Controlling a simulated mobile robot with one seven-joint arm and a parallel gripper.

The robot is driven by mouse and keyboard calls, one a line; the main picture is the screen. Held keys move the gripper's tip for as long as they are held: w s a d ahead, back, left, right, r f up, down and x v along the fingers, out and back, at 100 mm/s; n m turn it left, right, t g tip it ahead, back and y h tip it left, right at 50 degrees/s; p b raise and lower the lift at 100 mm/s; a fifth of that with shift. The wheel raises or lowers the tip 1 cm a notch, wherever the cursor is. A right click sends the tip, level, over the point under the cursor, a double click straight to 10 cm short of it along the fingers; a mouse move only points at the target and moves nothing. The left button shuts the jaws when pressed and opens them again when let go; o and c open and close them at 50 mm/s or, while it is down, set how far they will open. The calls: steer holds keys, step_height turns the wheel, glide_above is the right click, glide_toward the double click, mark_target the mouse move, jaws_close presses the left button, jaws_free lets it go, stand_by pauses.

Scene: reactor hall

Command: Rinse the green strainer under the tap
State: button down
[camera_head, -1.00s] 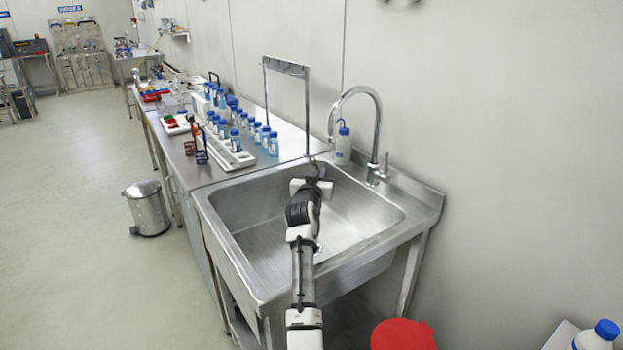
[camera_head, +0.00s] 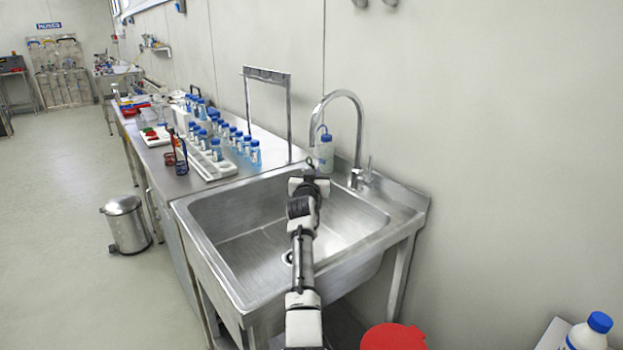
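My gripper (camera_head: 310,172) is over the far part of the steel sink (camera_head: 225,268), below and close to the spout of the curved tap (camera_head: 360,125). I see it from behind, so its fingers are mostly hidden by its own body. A small dark shape shows at its tip, too small to identify. I cannot make out a green strainer in this view, nor whether the gripper holds one. No water stream is visible at the tap.
A wash bottle (camera_head: 325,153) stands behind the sink, beside the tap. A metal rack frame (camera_head: 289,110), blue-capped bottles (camera_head: 254,152) and a white tray (camera_head: 222,170) are on the counter to the left. A red lid (camera_head: 393,337) is at the front right.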

steer(key=shift+d+r, duration=0.1)
steer(key=shift+d, duration=0.05)
stand_by(0.4)
steer(key=shift+s+d+p, duration=0.35)
steer(key=shift+p, duration=0.1)
steer(key=shift+w+a+b, duration=0.1)
steer(key=shift+a+b, duration=0.05)
steer(key=shift+b, duration=0.2)
steer(key=shift+w+a+b, duration=0.15)
steer(key=shift+a+b, duration=0.05)
steer(key=shift+b, duration=0.15)
steer(key=shift+w+a, duration=0.1)
steer(key=shift+a, duration=0.05)
steer(key=shift+s+d, duration=0.35)
steer(key=shift+d, duration=0.15)
